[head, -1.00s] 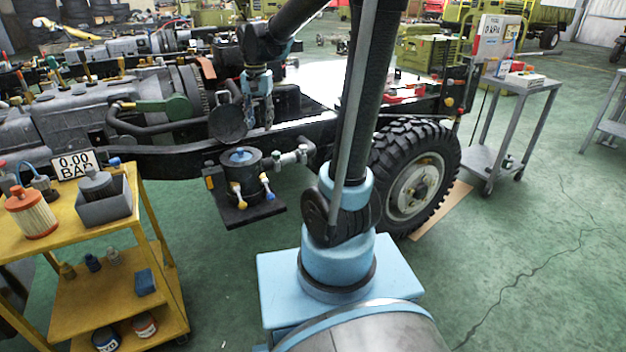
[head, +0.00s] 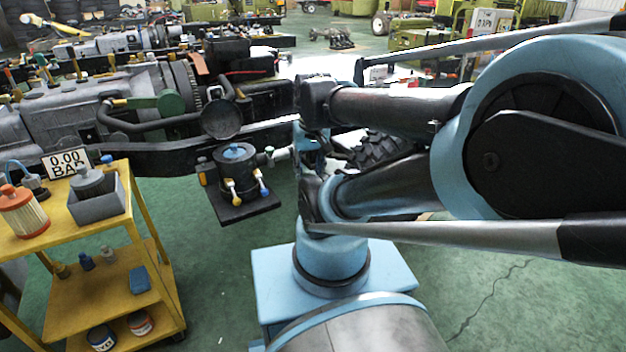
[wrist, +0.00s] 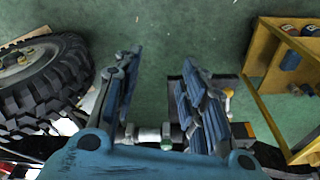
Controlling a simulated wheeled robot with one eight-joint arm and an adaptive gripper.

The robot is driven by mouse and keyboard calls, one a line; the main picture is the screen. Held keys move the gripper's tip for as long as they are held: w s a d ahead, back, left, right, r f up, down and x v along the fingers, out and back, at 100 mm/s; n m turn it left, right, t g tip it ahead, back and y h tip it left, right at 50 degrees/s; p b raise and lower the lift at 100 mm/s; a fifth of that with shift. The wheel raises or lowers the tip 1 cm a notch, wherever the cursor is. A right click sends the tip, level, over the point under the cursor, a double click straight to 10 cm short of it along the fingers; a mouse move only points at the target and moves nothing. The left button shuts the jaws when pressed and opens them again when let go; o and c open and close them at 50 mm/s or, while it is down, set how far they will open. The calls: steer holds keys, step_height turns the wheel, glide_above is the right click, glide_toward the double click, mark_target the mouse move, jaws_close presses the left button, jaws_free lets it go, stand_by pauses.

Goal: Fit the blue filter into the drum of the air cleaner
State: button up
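The black air cleaner drum (head: 238,180) stands upright on a dark bracket plate beside the vehicle frame, with yellow and blue clips on its side. A round blue piece with a small knob (head: 237,152), which looks like the blue filter, sits in the drum's top; how deep it sits I cannot tell. My gripper (wrist: 162,56) is open, with nothing seen between its fingers and green floor beyond. In the head view it hangs right of the drum, partly hidden by my arm. In the wrist view its right finger hides most of the drum.
A yellow trolley (head: 160,245) on the left carries an orange-topped filter (head: 22,212), a grey bin (head: 97,205) and a "0.00 BAR" display (head: 67,162). A dark round disc (head: 222,121) stands above the drum. A big tyre (wrist: 45,85) lies left in the wrist view.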

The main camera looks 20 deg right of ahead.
steer(key=shift+s+d+f, duration=0.25)
steer(key=shift+s+f, duration=0.25)
steer(key=shift+f, duration=0.05)
steer(key=shift+s+d+f, duration=0.2)
steer(key=shift+s+f, duration=0.25)
steer(key=shift+f, duration=0.1)
steer(key=shift+w+f, duration=0.2)
steer(key=shift+w, duration=0.25)
